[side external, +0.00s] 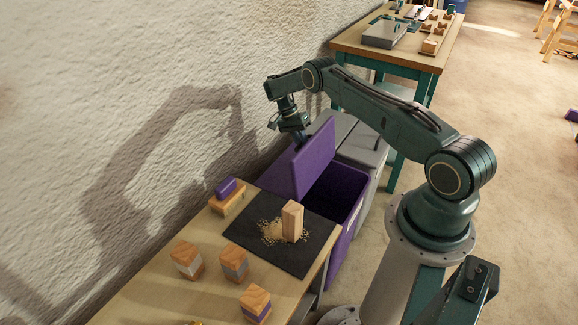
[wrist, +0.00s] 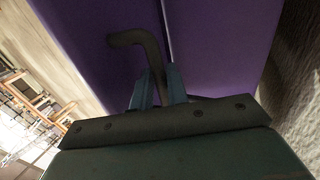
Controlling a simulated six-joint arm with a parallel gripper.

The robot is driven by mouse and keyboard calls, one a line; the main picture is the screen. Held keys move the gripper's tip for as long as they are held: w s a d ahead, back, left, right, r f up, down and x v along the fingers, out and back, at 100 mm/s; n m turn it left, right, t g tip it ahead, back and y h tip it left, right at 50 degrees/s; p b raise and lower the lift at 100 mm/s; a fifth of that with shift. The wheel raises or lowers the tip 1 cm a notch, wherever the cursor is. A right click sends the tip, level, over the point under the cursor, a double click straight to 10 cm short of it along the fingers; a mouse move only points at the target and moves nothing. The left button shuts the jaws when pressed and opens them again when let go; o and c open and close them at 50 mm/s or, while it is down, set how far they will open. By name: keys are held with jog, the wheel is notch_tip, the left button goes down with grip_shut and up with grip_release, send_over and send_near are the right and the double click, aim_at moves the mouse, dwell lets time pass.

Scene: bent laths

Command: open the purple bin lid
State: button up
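The purple bin (side external: 346,232) stands beyond the end of the wooden bench, and its dark inside shows. Its purple lid (side external: 314,165) is raised and stands steeply tilted along the wall side of the opening. My gripper (side external: 301,136) is at the upper edge of the lid. In the wrist view, a dark bent handle (wrist: 150,48) runs between my two blue-grey fingers (wrist: 159,88), which close on it from both sides. Purple surfaces fill the wrist view behind the handle, split by a dark seam. The handle is hidden in the side view.
Grey bins (side external: 362,142) stand directly behind the purple one. The bench (side external: 150,285) in front holds a black mat (side external: 262,248) with an upright wooden block (side external: 292,221) and sawdust, plus several wooden blocks. The rough wall (side external: 130,80) is close on the left.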

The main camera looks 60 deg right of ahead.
jog(key=o, duration=0.3)
jog(key=shift+s+a+f, duration=0.1)
jog(key=shift+f, duration=0.05)
jog(key=shift+s+r, duration=0.15)
jog(key=shift+r, duration=0.15)
